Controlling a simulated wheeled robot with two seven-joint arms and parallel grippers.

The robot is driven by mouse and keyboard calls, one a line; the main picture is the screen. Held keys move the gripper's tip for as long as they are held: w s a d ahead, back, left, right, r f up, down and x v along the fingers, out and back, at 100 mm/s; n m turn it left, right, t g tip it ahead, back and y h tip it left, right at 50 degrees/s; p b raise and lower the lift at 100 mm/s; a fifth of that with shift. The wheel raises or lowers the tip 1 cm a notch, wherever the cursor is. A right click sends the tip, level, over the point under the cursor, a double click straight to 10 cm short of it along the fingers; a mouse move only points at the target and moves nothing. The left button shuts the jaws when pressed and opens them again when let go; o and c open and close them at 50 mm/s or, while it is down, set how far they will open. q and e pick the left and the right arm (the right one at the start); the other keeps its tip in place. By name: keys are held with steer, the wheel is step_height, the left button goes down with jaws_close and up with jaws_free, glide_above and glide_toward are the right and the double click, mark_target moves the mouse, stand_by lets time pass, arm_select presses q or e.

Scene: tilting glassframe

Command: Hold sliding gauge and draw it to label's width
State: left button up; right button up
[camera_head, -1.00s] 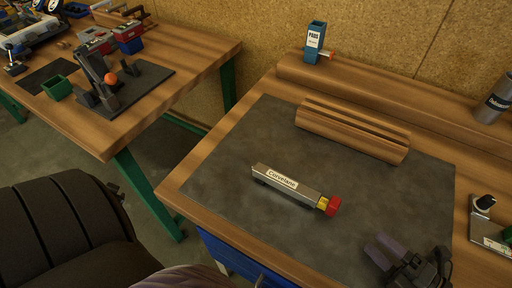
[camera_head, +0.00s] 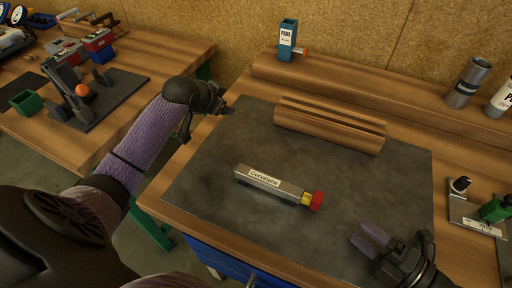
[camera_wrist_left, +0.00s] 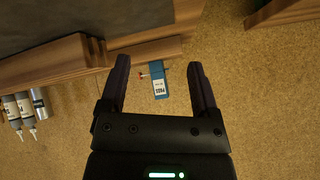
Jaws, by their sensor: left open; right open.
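The sliding gauge (camera_head: 272,186) is a grey bar lying on the dark mat, with a white label reading "Corcelano" (camera_head: 264,177) on it. A yellow part and a red end piece (camera_head: 316,201) stick out at its right end. My left gripper (camera_head: 229,109) is above the mat's upper left edge, up and left of the gauge; in the left wrist view (camera_wrist_left: 162,85) its fingers are apart and empty. My right gripper (camera_head: 367,239) is open and empty over the mat's lower right, right of the gauge and apart from it.
A grooved wooden block (camera_head: 328,125) lies on the mat (camera_head: 215,170) behind the gauge. A blue "PADS" box (camera_head: 287,40) and bottles (camera_head: 468,83) stand on the rear ledge. A metal fixture (camera_head: 474,216) is at the right. Another bench (camera_head: 150,68) stands left. The mat around the gauge is clear.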

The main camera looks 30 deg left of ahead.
arm_select(q)
steer(key=w+d+r+m+g+h, duration=0.1)
steer(key=d+r+m+h, duration=0.15)
steer(key=d, duration=0.55)
steer(key=r+m+g, duration=0.1)
steer(key=m+g, duration=0.7)
steer(key=m, duration=0.4)
glide_above(265, 179)
steer(key=shift+w+r+y, duration=0.15)
steer(key=shift+w+y, duration=0.05)
steer(key=shift+y, duration=0.15)
step_height(265, 179, down, 10)
steer(key=shift+s+r, duration=0.1)
steer(key=shift+s, duration=0.05)
